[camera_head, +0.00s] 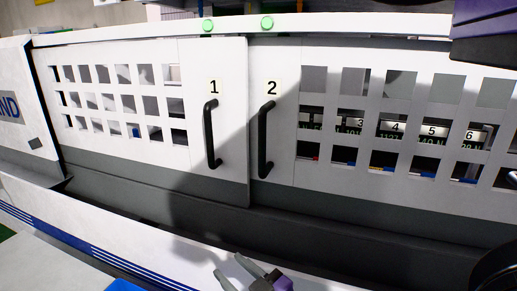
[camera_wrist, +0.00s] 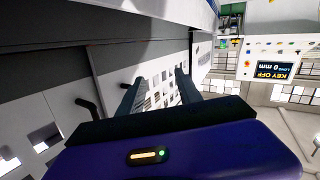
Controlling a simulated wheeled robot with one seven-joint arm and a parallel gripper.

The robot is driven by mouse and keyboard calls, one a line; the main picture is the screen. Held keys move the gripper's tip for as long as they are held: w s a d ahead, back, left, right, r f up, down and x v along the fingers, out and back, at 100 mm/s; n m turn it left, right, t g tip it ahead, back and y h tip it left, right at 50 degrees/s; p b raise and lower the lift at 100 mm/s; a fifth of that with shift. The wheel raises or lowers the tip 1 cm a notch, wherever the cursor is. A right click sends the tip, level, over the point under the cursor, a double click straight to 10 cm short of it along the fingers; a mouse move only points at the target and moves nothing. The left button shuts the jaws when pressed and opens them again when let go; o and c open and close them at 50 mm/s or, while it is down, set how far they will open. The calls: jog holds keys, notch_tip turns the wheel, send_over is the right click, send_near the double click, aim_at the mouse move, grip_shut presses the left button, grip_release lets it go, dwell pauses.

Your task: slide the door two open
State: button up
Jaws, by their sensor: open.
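Door two (camera_head: 283,160) is a white sliding panel with square windows, marked 2, at the right of the head view. Its black vertical bar handle (camera_head: 264,140) is near its left edge, just right of door one (camera_head: 190,150). The handle also shows in the wrist view (camera_wrist: 90,108), left of my fingers. My gripper (camera_head: 231,265) is at the bottom of the head view, below both handles and apart from them. Its two fingers (camera_wrist: 159,78) are spread, with nothing held between them. The doors appear closed, meeting at a seam between the handles.
Door one's black handle (camera_head: 210,134) stands close to the left of door two's. Numbered boxes (camera_head: 393,128) show behind door two's windows. A control panel screen (camera_wrist: 272,69) is at the right of the wrist view. A lower ledge (camera_head: 150,230) runs below the doors.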

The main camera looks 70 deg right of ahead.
aim_at(263, 144)
jog(key=d+r+m+g+h+p, duration=0.1)
jog(key=d+r+m+h, duration=0.1)
jog(key=d+r, duration=0.4)
jog(key=d+r+m+g+h+p, duration=0.1)
jog(key=d+r+m+h, duration=0.1)
jog(key=d+r, duration=0.5)
jog(key=w+d+r+m+g+h+p, duration=0.1)
jog(key=d+r+m+h, duration=0.2)
jog(key=d+r, duration=0.3)
jog(key=shift+d+r+g, duration=0.3)
jog(key=shift+r+g, duration=0.05)
jog(key=shift+g, duration=0.05)
jog(key=shift+d+r, duration=0.2)
jog(key=shift+d, duration=0.1)
jog(key=shift+w+d+p, duration=0.25)
jog(key=shift+d+p, duration=0.05)
jog(key=p+x, duration=0.1)
jog(key=x, duration=0.5)
jog(key=shift+w+d, duration=0.2)
jog(key=shift+d, duration=0.05)
jog(key=shift+f, duration=0.1)
grip_shut()
